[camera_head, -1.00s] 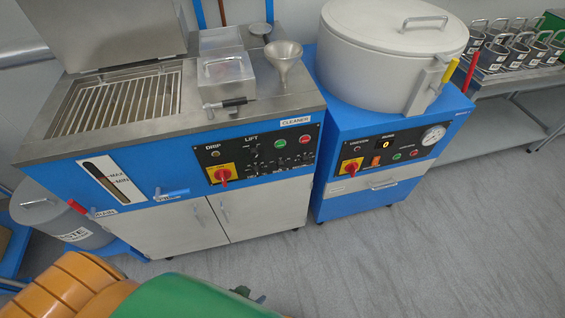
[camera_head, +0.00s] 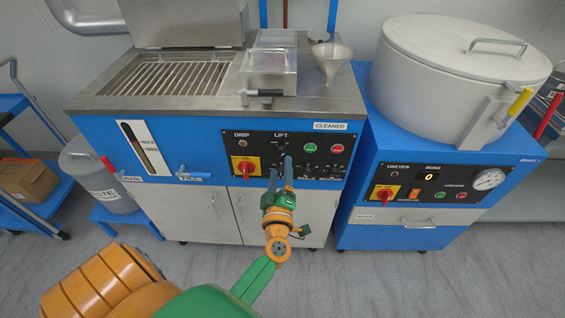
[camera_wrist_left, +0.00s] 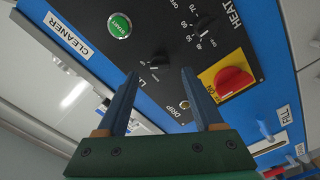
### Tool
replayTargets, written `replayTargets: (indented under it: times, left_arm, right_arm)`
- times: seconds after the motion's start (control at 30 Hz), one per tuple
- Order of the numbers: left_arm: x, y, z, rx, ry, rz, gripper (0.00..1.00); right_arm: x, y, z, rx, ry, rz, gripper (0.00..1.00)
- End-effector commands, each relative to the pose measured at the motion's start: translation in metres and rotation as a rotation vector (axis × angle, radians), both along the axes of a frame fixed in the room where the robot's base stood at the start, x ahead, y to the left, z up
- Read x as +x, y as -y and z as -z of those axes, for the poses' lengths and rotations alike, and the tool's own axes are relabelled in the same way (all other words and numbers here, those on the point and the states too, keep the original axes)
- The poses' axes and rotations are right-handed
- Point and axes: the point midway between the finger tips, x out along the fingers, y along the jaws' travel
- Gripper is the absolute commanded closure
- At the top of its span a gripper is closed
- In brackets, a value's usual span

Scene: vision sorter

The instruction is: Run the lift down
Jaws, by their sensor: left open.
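The cleaner (camera_head: 100,128) is a blue cabinet with a steel top and a black control panel. The LIFT label sits at the panel's upper middle, with a small dark lift switch (camera_head: 281,148) below it. In the wrist view the lift switch (camera_wrist_left: 158,62) shows just beyond the fingertips, roughly between them. Which way it is set is too small to tell. My left gripper (camera_head: 281,162) is open and empty, its two blue-grey fingers pointing at the panel; it also shows in the wrist view (camera_wrist_left: 159,76). I cannot tell whether it touches. My right gripper is out of view.
Beside the lift switch are a red knob on a yellow plate (camera_head: 245,166), a green start button (camera_head: 309,148) and a red button (camera_head: 337,148). A blue machine with a round vessel (camera_head: 450,60) stands right.

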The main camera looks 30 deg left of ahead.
Motion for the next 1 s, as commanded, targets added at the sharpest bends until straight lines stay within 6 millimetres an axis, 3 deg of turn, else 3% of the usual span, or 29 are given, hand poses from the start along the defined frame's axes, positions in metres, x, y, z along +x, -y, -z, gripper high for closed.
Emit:
replayTargets:
  times: [0.2,0.5,0.57,0.77,1.0]
  left_arm:
    - [0.034,-0.020,0.000,0.005,0.000,0.004,0.31]
    - [0.040,-0.023,0.000,0.003,-0.003,0.004,0.31]
    - [0.040,-0.023,0.000,0.002,-0.004,0.005,0.45]
    - [0.040,-0.023,0.000,0.003,-0.003,0.005,0.99]
    - [0.040,-0.023,0.000,-0.005,0.001,0.006,1.00]
  right_arm:
    - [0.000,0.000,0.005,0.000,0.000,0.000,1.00]
    - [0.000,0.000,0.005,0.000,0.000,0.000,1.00]
    - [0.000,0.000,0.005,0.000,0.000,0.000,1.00]
    - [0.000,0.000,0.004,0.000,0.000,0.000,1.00]
    - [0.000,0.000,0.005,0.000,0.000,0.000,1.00]
